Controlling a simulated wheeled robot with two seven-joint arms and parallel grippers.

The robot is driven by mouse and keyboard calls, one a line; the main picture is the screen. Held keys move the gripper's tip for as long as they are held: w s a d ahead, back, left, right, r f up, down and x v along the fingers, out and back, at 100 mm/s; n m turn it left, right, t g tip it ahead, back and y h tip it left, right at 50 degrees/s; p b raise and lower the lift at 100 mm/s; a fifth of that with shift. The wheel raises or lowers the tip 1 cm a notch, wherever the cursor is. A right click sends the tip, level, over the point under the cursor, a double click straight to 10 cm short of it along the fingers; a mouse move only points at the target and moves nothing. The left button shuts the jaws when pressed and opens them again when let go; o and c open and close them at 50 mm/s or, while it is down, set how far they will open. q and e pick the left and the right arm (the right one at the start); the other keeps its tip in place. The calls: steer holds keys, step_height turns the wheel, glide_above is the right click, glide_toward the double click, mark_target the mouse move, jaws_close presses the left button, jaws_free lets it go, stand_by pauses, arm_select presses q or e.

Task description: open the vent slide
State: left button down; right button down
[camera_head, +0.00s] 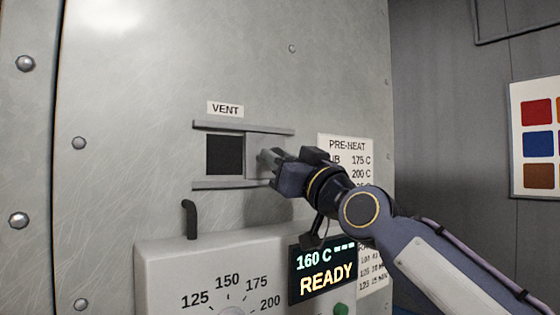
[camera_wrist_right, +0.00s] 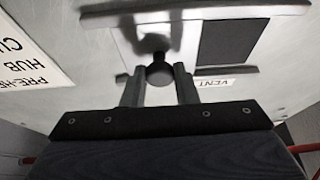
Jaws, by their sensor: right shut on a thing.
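The vent slide (camera_head: 254,157) is a grey plate between two horizontal rails under the VENT label (camera_head: 225,109). It stands to the right of the dark square vent opening (camera_head: 225,155), which shows uncovered. My right gripper (camera_head: 270,160) is at the slide's right part. In the right wrist view my right gripper (camera_wrist_right: 160,82) is shut on the slide's round dark knob (camera_wrist_right: 159,74), with a finger on each side. The vent opening (camera_wrist_right: 228,38) also shows there, beside the slide plate. My left gripper is not in view.
Below the vent is a control box (camera_head: 165,270) with a temperature dial and a bent dark lever (camera_head: 190,219). A display (camera_head: 322,270) reads 160 C READY, with a green button (camera_head: 341,309) below. A PRE-HEAT sheet (camera_head: 347,147) hangs behind my right arm.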

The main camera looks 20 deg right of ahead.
steer(key=c, duration=1.1)
jaws_free()
steer(key=shift+c, duration=0.2)
steer(key=shift+s+d, duration=0.1)
steer(key=v, duration=0.7)
steer(key=shift+s+f+b, duration=0.2)
steer(key=shift+s+b, duration=0.05)
steer(key=shift+b, duration=0.15)
steer(key=shift+d, duration=0.1)
